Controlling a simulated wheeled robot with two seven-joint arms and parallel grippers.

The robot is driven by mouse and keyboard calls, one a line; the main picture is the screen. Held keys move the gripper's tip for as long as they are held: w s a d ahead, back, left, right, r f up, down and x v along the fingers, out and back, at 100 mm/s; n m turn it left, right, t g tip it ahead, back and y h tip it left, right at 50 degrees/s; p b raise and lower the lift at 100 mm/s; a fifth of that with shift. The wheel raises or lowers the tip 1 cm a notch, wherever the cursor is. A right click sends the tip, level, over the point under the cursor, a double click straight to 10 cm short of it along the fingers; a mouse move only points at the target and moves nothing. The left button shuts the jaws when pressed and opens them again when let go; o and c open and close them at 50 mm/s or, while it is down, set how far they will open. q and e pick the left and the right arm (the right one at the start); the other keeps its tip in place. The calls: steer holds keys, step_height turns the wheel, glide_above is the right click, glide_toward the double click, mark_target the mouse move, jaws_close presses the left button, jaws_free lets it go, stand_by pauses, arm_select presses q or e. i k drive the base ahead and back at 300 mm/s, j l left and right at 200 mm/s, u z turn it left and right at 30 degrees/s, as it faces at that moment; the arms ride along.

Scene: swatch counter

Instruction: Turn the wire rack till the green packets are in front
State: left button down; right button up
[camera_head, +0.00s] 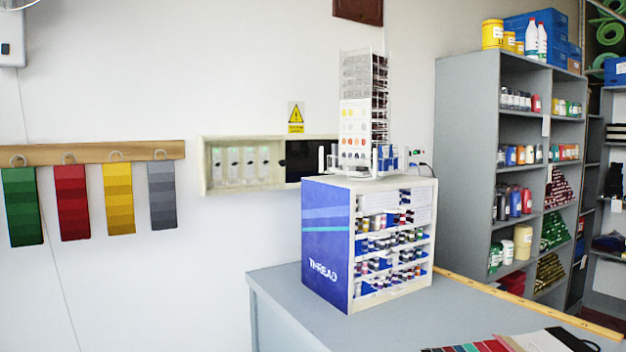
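The wire rack (356,112) stands upright on top of the thread cabinet (328,235), near the middle of the picture. Its face towards me carries pale cards (354,132) with rows of orange, yellow and red spots, and dark wire shelves above them. Its right side shows a column of dark packets (379,105). I see no green packets on the sides that show; its far sides are hidden. A low clear rim with white and blue items surrounds its foot. Neither of my grippers is in view.
The cabinet stands on a grey counter (285,282) with clear room in front. A wooden ruler (510,298) lies along the back edge, and colour swatches (480,346) lie at the front right. Grey shelves (470,150) stand right. Coloured swatch strips (115,198) hang on the left wall.

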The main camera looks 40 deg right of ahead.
mark_target(359, 97)
steer(key=i+j+z, duration=0.1)
steer(key=i, duration=0.8)
steer(key=i+j+z, duration=0.15)
steer(key=z, duration=0.3)
steer(key=i+j+z, duration=0.1)
steer(key=z, duration=0.3)
steer(key=j+z, duration=0.3)
steer(key=z, duration=0.15)
steer(key=i+j+z, duration=0.1)
steer(key=j+z, duration=0.15)
steer(key=z, duration=0.2)
steer(key=j+z, duration=0.25)
steer(key=z, duration=0.15)
steer(key=j+z, duration=0.25)
steer(key=z, duration=0.2)
steer(key=k+j+z, duration=0.1)
steer(key=z, duration=0.3)
steer(key=j, duration=0.1)
